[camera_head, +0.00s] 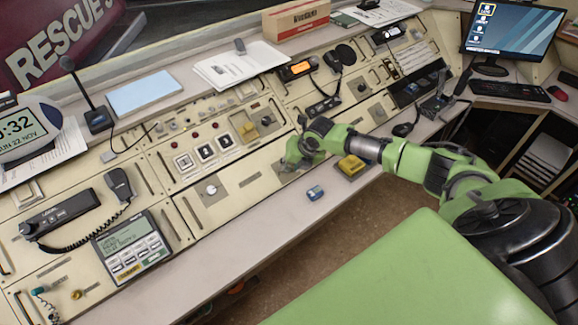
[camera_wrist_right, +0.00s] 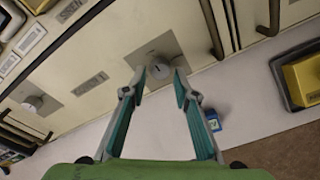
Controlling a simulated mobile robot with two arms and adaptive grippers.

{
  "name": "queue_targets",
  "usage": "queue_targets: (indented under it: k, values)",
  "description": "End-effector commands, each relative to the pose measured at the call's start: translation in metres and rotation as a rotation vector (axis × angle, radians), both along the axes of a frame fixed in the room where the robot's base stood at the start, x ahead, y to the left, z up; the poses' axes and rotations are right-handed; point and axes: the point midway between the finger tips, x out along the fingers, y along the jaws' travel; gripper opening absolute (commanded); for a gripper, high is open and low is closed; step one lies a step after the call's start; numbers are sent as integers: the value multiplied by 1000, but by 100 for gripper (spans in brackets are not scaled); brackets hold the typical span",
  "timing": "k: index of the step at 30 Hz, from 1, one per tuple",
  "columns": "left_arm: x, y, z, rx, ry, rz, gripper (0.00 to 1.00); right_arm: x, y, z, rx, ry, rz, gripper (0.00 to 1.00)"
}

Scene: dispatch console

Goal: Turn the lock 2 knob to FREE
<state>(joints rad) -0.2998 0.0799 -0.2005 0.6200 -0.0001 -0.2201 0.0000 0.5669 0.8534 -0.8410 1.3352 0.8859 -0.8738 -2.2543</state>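In the right wrist view, a pale round knob (camera_wrist_right: 160,70) with a dark pointer mark sits on a square grey plate (camera_wrist_right: 168,47). A second pale knob (camera_wrist_right: 32,103) on a similar plate is at the left, and it also shows in the head view (camera_head: 212,190). The labels are too small to read, so I cannot tell which is lock 2. My right gripper (camera_wrist_right: 160,78) is open, its fingertips on either side of the nearer knob; contact is not clear. In the head view my right gripper (camera_head: 290,166) hides that knob. My left gripper is not in view.
A small blue object (camera_head: 315,192) lies on the console's front ledge. A yellow block on a dark base (camera_head: 351,165) is right of my gripper. Handles (camera_wrist_right: 211,30) stand up near the plate.

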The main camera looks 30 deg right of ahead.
Motion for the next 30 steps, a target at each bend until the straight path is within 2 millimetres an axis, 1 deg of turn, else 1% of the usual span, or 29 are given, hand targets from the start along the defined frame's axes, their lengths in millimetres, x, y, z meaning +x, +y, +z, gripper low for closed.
queue_targets:
  k: [3, 6, 17, 18, 20, 21, 30]
  values:
    - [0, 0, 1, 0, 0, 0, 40, 6, 1, -10, 0, 0, -1, 27]
    - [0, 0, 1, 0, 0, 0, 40, 8, 1, -15, 0, -1, -2, 27]
    - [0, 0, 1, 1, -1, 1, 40, 9, 1, -17, 0, -1, 0, 27]
    - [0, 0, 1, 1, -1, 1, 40, 9, 1, -17, 0, -1, 0, 17]
    - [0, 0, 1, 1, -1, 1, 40, 9, 1, -17, 0, -1, 0, 1]
    - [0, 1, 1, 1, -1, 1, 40, 9, 1, -17, 0, -1, 0, 0]
    - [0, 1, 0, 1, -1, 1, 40, 9, 1, -17, 12, 1, -19, 0]
